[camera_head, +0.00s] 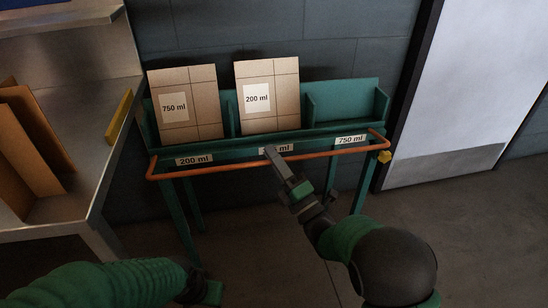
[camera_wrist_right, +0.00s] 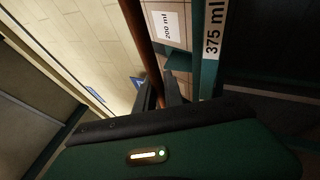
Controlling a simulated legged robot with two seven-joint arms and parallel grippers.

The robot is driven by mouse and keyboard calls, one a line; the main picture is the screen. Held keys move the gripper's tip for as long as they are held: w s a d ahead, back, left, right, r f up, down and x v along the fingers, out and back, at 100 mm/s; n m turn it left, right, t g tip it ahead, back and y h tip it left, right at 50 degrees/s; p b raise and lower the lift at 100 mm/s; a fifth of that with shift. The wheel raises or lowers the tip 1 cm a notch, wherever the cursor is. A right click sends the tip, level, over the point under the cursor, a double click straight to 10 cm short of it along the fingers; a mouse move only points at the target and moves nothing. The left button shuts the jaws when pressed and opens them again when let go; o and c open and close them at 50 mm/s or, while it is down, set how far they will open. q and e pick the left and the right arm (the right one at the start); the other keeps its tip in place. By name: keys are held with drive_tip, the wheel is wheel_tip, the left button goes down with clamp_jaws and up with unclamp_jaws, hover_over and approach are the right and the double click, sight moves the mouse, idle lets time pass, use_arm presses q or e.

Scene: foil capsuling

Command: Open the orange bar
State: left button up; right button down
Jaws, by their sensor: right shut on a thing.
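The orange bar (camera_head: 225,167) runs across the front of a green rack (camera_head: 340,88), below its row of volume labels. Its ends bend back to the rack's two sides. My right gripper (camera_head: 273,154) is at the middle of the bar, shut on it. It hides part of the middle label. In the right wrist view, the bar (camera_wrist_right: 142,45) runs down to between the dark fingers of the right gripper (camera_wrist_right: 160,92). My left gripper (camera_head: 208,290) is low at the bottom left, far from the bar, and its fingers are not clear.
Two cardboard boxes, labelled 750 ml (camera_head: 190,128) and 200 ml (camera_head: 285,115), stand in the rack; its right compartment looks empty. A yellow knob (camera_head: 385,157) is at the right end. A metal bench (camera_head: 75,190) with brown boards stands left. Floor is clear to the right.

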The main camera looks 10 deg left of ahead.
drive_tip(key=shift+s+a+r, duration=0.15)
drive_tip(key=shift+s+a, duration=0.1)
drive_tip(key=shift+a, duration=0.15)
drive_tip(key=c, duration=1.8)
unclamp_jaws()
drive_tip(key=o, duration=0.3)
drive_tip(key=shift+s+r, duration=0.15)
drive_tip(key=shift+s, duration=0.05)
drive_tip(key=shift+o, duration=0.2)
drive_tip(key=shift+w, duration=0.2)
drive_tip(key=shift+d, duration=0.2)
